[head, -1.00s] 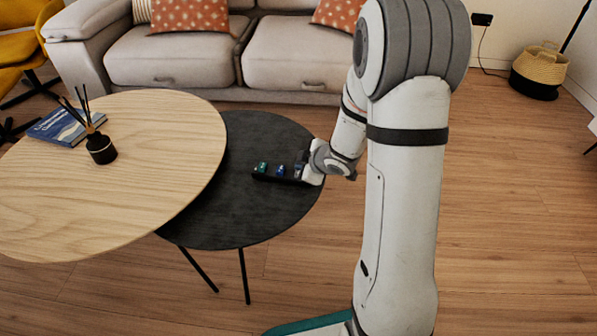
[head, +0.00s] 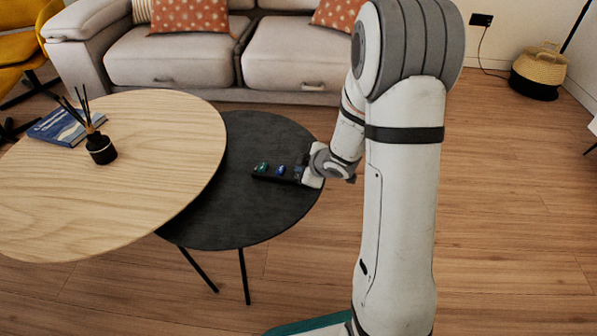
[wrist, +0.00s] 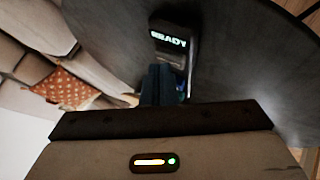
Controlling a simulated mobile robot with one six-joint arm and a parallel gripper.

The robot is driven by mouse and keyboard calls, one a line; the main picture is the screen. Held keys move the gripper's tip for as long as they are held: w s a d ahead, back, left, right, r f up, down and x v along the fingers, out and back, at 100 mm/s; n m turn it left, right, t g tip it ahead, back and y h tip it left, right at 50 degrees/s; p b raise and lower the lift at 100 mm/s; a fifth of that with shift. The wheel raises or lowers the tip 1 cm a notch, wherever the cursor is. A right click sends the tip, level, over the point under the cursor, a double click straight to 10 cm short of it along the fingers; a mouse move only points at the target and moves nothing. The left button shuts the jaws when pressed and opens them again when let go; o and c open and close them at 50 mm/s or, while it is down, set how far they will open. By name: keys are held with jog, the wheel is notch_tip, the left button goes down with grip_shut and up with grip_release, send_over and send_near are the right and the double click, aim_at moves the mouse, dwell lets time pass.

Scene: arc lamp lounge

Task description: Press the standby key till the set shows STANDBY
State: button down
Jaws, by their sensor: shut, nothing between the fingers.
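The set is a slim black unit (head: 263,177) on the dark round table, with a green key (head: 263,167) and a blue key (head: 280,170) on top. In the wrist view the set (wrist: 189,30) shows a lit display (wrist: 168,40) whose letters, upside down, appear to read READY. My gripper (head: 299,172) is shut and empty at the set's right end. In the wrist view its dark fingers (wrist: 157,86) overlap the set's near part and hide most of its keys. I cannot tell whether the fingertips touch a key.
The dark round table (head: 250,220) has free room around the set. A higher wooden table (head: 150,200) overlaps its left side, bearing a black reed diffuser (head: 100,148) and a blue book (head: 62,128). A grey sofa (head: 180,55) stands behind.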

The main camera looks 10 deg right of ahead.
jog(key=shift+f, duration=0.3)
jog(key=shift+r, duration=0.1)
dwell(0.3)
jog(key=shift+r+p, duration=1.2)
notch_tip(320, 180, up, 5)
jog(key=p, duration=0.5)
